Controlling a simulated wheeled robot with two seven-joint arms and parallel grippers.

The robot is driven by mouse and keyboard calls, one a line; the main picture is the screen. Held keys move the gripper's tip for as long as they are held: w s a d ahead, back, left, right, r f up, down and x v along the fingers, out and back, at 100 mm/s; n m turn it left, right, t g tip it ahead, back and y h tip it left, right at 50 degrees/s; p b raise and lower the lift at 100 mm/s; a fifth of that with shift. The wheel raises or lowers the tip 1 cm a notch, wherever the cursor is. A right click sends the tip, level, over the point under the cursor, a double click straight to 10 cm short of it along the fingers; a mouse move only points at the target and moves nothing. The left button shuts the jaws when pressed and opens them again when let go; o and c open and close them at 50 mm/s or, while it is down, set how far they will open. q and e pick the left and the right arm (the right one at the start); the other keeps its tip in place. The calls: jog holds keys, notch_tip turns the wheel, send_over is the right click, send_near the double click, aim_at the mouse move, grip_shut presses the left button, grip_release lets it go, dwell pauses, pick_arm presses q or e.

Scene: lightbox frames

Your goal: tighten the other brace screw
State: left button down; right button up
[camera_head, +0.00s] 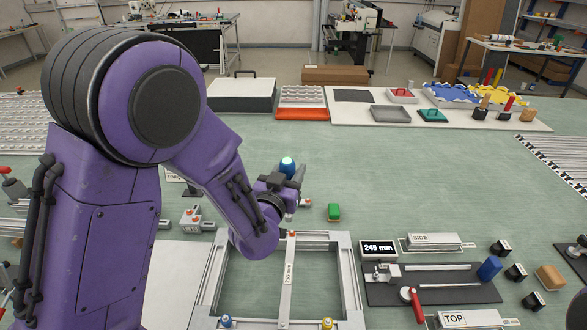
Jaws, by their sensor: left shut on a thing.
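The aluminium lightbox frame (353,278) lies on the green bench in front of me. A brace (287,283) with a length label runs across its middle, from the far rail toward the near side. A small orange-red spot (292,234), perhaps a brace screw, shows at the brace's far end. My left gripper (284,187) is shut on an upright tool with a rounded teal-blue top (287,166), which looks like a screwdriver. It is close to the far rail. The gripper and arm hide its lower part, so I cannot tell whether its tip touches a screw. My right gripper is not in view.
Right of the frame are a 245 mm display (378,250), a dark measuring jig (440,283) with a red handle, and SIDE (432,240) and TOP (470,318) trays. Bench between these and the back trays is clear.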

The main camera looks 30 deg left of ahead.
pick_arm(q)
jog(key=shift+s, duration=0.1)
jog(key=f+b, duration=0.1)
jog(key=w+f+b, duration=0.1)
jog(key=f, duration=0.1)
jog(key=w+f+b, duration=0.1)
jog(key=f+b, duration=0.1)
jog(key=shift+f, duration=0.25)
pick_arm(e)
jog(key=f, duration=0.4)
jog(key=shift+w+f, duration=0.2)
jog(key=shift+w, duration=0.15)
pick_arm(q)
jog(key=shift+w, duration=0.1)
jog(key=shift+f+b, duration=1.2)
jog(key=shift+f, duration=0.05)
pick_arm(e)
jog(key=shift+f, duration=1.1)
pick_arm(q)
jog(key=shift+s+d+f, duration=0.15)
jog(key=shift+s+f, duration=0.1)
jog(key=shift+f, duration=0.05)
